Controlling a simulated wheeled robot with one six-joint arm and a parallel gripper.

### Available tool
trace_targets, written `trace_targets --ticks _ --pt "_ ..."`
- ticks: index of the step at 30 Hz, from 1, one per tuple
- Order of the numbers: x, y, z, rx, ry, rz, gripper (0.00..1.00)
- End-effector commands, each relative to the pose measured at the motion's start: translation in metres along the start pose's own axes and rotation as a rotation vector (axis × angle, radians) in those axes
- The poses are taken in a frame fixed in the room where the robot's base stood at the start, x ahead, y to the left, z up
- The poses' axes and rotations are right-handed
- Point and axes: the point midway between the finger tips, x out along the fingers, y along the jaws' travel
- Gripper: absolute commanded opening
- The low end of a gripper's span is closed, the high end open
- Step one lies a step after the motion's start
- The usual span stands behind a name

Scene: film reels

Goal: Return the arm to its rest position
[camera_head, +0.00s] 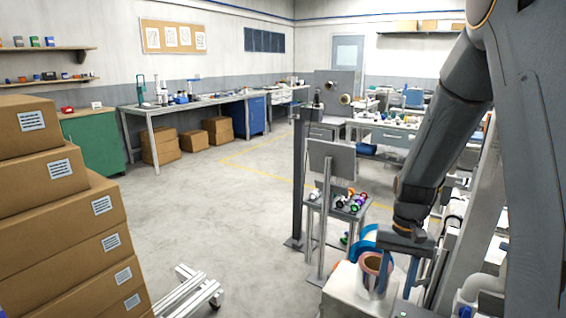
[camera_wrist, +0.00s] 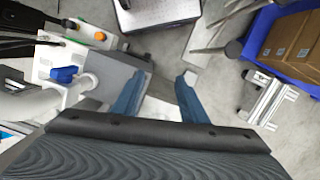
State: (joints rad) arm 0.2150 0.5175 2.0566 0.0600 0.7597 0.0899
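My gripper (camera_head: 390,275) hangs at the lower right of the head view, at the end of my bent grey arm. In the wrist view its two blue fingers (camera_wrist: 163,86) stand apart, with no object visible between them. In the head view, a roll with a copper-coloured rim (camera_head: 375,263) shows close by the fingers, over a white surface. I cannot tell whether the fingers touch it. The rest position itself is not marked in either view.
A small stand (camera_head: 335,205) with several colourful reels is left of my gripper. Stacked cardboard boxes (camera_head: 60,215) fill the left side, with a low white slatted frame (camera_head: 190,290) nearby. A long workbench (camera_head: 205,102) runs along the back. The middle floor is clear.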

Motion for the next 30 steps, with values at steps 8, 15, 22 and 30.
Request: trace_targets --ticks 8,15,22,30 --pt "-0.030 -0.029 0.082 -0.185 0.124 0.026 0.39" --pt "-0.035 -0.037 0.140 -0.311 0.208 0.037 0.39" --pt "-0.034 -0.039 0.160 -0.356 0.235 0.041 0.39" --pt "-0.034 -0.039 0.160 -0.356 0.235 0.041 0.39"
